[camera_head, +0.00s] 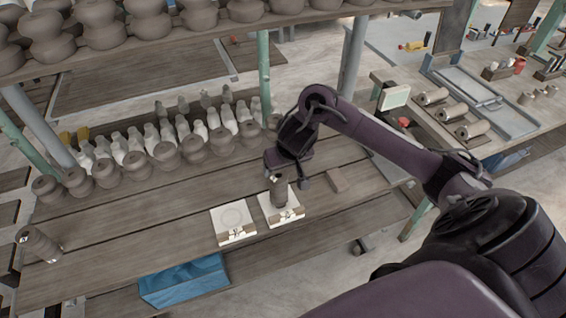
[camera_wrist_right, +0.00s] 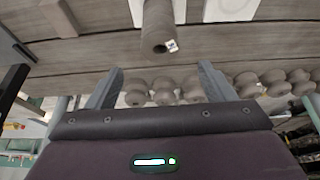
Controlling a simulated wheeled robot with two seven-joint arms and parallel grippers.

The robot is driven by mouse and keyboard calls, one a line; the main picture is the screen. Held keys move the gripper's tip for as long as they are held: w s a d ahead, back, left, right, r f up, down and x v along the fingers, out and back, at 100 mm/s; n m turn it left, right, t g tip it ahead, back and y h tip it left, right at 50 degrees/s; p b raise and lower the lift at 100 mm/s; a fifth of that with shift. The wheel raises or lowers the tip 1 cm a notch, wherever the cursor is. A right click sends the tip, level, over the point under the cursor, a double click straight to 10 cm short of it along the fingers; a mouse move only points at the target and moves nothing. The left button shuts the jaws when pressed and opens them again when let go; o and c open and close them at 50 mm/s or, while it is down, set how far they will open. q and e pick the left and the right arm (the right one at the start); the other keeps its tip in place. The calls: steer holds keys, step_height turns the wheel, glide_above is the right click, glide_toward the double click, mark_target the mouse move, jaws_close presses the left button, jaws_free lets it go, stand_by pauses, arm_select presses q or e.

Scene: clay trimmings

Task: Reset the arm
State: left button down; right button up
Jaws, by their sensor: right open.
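My right gripper (camera_head: 288,172) is open and empty, just above and behind a dark clay piece (camera_head: 279,192). That piece stands upright on the right white square card (camera_head: 296,214). In the right wrist view, my open fingers (camera_wrist_right: 160,80) are spread wide. The clay piece (camera_wrist_right: 156,28) shows beyond their tips with a small white tag near its top, and nothing is between the fingers. My right arm reaches in from the right. My left gripper is not in view.
A small block (camera_head: 336,180) lies right of the cards. Another clay piece (camera_head: 40,243) sits at the table's left. Rows of pots and pale bottles (camera_head: 134,140) line the back, under a shelf of pots (camera_head: 100,30). The front-left tabletop is bare.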

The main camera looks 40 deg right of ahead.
steer(key=s+a+f+n+t+y, duration=0.1)
steer(key=s+a+n+t+y, duration=0.25)
steer(key=a, duration=1.25)
steer(key=s+d+r+g+h, duration=0.1)
steer(key=s+d+g+h, duration=0.2)
steer(key=s, duration=1.1)
steer(key=s+f+n+g+b, duration=0.1)
steer(key=s+f+b, duration=0.15)
steer(key=f, duration=1.75)
steer(key=s+f+g+b, duration=0.15)
steer(key=f+b, duration=0.25)
steer(key=f, duration=1.5)
steer(key=s+d+f+b, duration=0.2)
steer(key=s+f, duration=0.6)
steer(key=f, duration=0.2)
steer(key=s+d+f+g+b, duration=0.1)
steer(key=s+d+f+b, duration=0.1)
steer(key=s+f, duration=0.7)
steer(key=shift+s+f+b, duration=0.3)
steer(key=shift+f+b, duration=0.25)
steer(key=shift+f, duration=0.35)
steer(key=shift+n+y, duration=0.25)
